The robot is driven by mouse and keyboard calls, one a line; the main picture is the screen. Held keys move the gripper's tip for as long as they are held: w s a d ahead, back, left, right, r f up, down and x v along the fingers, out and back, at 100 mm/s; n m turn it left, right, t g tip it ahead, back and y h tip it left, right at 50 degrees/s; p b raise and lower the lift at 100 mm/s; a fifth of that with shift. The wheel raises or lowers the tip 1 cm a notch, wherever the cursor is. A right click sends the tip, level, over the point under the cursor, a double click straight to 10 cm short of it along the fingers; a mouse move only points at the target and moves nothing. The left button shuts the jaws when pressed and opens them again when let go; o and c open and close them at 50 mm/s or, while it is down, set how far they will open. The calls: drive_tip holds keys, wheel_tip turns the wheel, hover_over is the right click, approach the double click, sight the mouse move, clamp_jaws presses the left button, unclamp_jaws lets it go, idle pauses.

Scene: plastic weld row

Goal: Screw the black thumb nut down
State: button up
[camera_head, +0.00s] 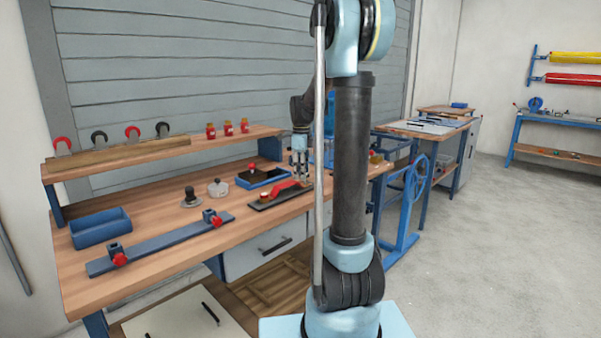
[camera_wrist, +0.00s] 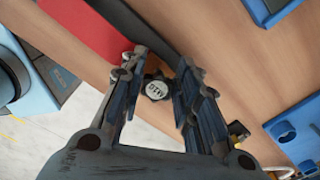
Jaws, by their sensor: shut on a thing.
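The black thumb nut (camera_wrist: 157,88) shows in the wrist view, with a pale round top bearing dark lettering. My gripper (camera_wrist: 162,74) has one finger on each side of it and is shut on it. In the head view, my gripper (camera_head: 299,170) points down at the right end of a dark board (camera_head: 262,206) with a red bar (camera_head: 291,187) on it. The nut is too small to make out there. In the wrist view the red piece (camera_wrist: 90,28) lies close beside the left finger. The nut's underside and any thread are hidden.
The wooden bench (camera_head: 150,240) also carries a blue bar with red knobs (camera_head: 165,243), a blue bin (camera_head: 100,228), a blue-edged tray (camera_head: 262,177), a dark-handled tool (camera_head: 190,197) and a grey knobbed piece (camera_head: 217,187). A shelf (camera_head: 160,150) with red jars runs behind.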

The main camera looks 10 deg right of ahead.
drive_tip(key=shift+f, duration=0.85)
idle(1.6)
drive_tip(key=m, duration=0.3)
drive_tip(key=shift+w+d+m, duration=0.15)
drive_tip(key=shift+d+m, duration=0.05)
drive_tip(key=shift+m, duration=0.2)
drive_tip(key=m, duration=0.4)
drive_tip(key=shift+w+d, duration=0.15)
drive_tip(key=shift+w, duration=0.05)
drive_tip(key=o, duration=0.8)
